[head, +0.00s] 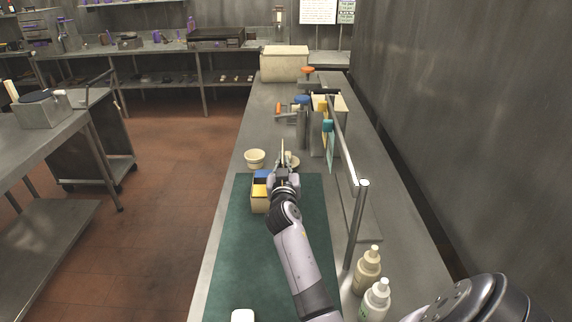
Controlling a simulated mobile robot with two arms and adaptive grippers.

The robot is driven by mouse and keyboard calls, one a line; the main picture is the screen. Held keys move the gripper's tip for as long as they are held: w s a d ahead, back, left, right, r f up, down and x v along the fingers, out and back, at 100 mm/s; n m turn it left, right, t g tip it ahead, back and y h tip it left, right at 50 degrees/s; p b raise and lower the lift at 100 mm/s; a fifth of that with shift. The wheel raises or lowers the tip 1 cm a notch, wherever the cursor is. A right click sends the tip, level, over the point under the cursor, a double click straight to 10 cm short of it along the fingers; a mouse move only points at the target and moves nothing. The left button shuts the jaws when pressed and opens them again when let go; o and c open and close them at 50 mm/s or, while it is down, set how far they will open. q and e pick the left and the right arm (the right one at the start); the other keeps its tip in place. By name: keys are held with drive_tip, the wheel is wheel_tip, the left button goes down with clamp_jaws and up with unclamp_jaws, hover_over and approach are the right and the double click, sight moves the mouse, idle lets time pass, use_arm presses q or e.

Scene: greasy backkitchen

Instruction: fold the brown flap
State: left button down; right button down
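A small tan box (259,205) stands on the green mat (245,250). A blue piece (262,174) and a yellow piece (259,190) show at its top. I cannot make out a brown flap for sure; my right gripper and wrist cover the box's right side. My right gripper (285,158) is at the far right edge of the box, pointing away from me. Its fingers are small and seen from behind, so I cannot tell whether they are open or hold anything. My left gripper is not in view.
A cream bowl (255,158) stands just beyond the mat. A metal rail (344,150) runs along the counter's right side, with two bottles (368,268) near its front end. A white object (243,315) lies at the mat's near edge.

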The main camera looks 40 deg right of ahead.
drive_tip(key=c, duration=2.3)
unclamp_jaws()
drive_tip(key=o, duration=0.4)
wheel_tip(320, 180, up, 10)
